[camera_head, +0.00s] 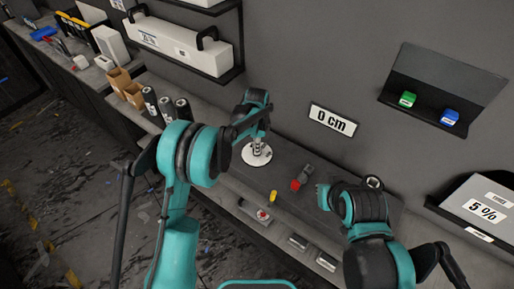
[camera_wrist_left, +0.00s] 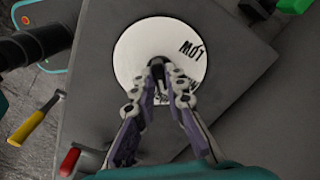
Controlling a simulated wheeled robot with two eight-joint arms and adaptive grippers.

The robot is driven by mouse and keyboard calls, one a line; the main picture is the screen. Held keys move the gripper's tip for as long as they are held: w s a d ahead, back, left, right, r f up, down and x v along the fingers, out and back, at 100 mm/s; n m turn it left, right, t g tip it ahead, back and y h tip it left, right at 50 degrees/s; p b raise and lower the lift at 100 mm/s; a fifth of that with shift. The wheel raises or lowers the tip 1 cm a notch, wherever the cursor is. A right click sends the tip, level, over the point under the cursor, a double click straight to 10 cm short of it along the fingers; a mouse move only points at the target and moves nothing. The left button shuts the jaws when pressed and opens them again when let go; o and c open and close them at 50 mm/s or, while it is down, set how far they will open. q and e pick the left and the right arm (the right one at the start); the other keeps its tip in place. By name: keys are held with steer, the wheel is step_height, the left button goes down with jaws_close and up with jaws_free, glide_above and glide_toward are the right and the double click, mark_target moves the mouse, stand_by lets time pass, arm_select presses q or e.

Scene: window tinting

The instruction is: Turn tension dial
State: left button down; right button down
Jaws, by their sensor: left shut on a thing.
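The tension dial (camera_head: 248,157) is a round white disc on the dark workbench in the head view. In the left wrist view the dial (camera_wrist_left: 132,52) fills the upper middle, with "LOW" printed at its right side, turned around. A small black knob (camera_wrist_left: 156,61) stands at its centre. My left gripper (camera_head: 257,144) reaches down over the dial. In the left wrist view its fingertips (camera_wrist_left: 158,70) are shut on the knob, partly hiding it. My right arm is bent over the right end of the bench; its fingers cannot be seen.
A red-handled tool (camera_head: 297,184) and a yellow-handled tool (camera_head: 273,196) lie right of the dial. Black bottles (camera_head: 166,108) and cardboard boxes (camera_head: 120,83) stand left. A "0 cm" sign (camera_head: 332,120) is on the wall. Green (camera_head: 407,99) and blue (camera_head: 449,117) items sit on a shelf.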

arm_select(q)
steer(key=n+b, duration=0.1)
steer(key=n, duration=0.4)
steer(key=shift+b, duration=0.35)
steer(key=n+b, duration=0.1)
steer(key=n, duration=0.5)
steer(key=shift+n, duration=0.4)
steer(key=n+b, duration=0.1)
steer(key=n, duration=0.8)
steer(key=shift+r+n, duration=0.1)
steer(key=shift+n, duration=0.4)
steer(key=c, duration=1.6)
jaws_free()
steer(key=shift+o, duration=0.2)
